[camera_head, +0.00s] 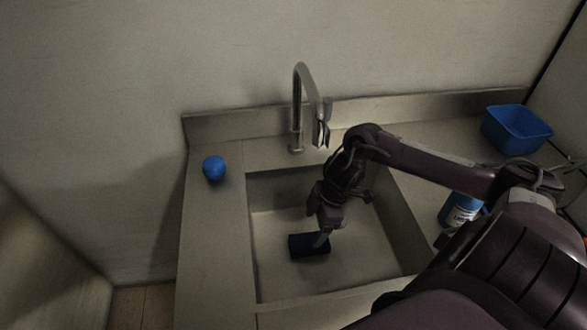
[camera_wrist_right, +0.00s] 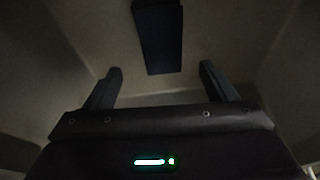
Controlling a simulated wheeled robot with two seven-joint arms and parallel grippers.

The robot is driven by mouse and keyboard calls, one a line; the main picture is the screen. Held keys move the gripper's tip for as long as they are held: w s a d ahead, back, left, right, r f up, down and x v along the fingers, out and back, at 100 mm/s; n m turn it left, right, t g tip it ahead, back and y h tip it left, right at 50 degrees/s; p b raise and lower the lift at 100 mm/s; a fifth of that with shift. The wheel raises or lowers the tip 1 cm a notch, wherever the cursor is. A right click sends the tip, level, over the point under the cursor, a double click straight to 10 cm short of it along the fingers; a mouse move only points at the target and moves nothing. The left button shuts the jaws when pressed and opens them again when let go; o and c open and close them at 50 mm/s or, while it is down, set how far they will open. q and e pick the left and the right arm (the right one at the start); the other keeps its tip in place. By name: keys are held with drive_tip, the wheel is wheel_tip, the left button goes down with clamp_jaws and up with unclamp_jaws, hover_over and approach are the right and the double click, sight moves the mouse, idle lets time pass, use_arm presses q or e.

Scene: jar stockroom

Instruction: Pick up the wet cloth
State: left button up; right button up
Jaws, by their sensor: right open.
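The wet cloth looks like a dark blue folded rectangle (camera_head: 309,246) lying flat on the floor of the sink basin (camera_head: 280,275). My right gripper (camera_head: 323,231) reaches down into the basin, its fingertips at the cloth's right part in the head view. In the right wrist view the cloth (camera_wrist_right: 158,38) lies beyond the gap between the two spread fingers of the right gripper (camera_wrist_right: 160,75). The fingers are open with nothing between them. I cannot tell whether a fingertip touches the cloth. My left gripper is not in view.
A faucet (camera_head: 297,110) stands behind the basin. A blue ball-like item (camera_head: 214,168) sits on the left counter. A blue tub (camera_head: 516,130) stands at the back right, and a blue labelled bottle (camera_head: 461,210) stands right of the basin. Basin walls surround the gripper.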

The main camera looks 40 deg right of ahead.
sight(311, 240)
drive_tip(key=shift+d+f, duration=0.15)
drive_tip(key=shift+f, duration=0.2)
drive_tip(key=shift+s+f, duration=0.1)
drive_tip(key=shift+f, duration=0.15)
drive_tip(key=shift+s+a+f, duration=0.1)
drive_tip(key=shift+a+f, duration=0.1)
drive_tip(key=shift+f, duration=0.2)
drive_tip(key=shift+s+a+f, duration=0.1)
drive_tip(key=shift+a+f, duration=0.05)
drive_tip(key=shift+f, duration=0.25)
drive_tip(key=x, duration=0.4)
drive_tip(key=shift+d, duration=0.25)
drive_tip(key=shift+f, duration=0.3)
drive_tip(key=c, duration=0.7)
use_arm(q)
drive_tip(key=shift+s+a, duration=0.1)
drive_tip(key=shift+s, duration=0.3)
use_arm(e)
drive_tip(key=shift+w, duration=0.1)
drive_tip(key=c, duration=0.4)
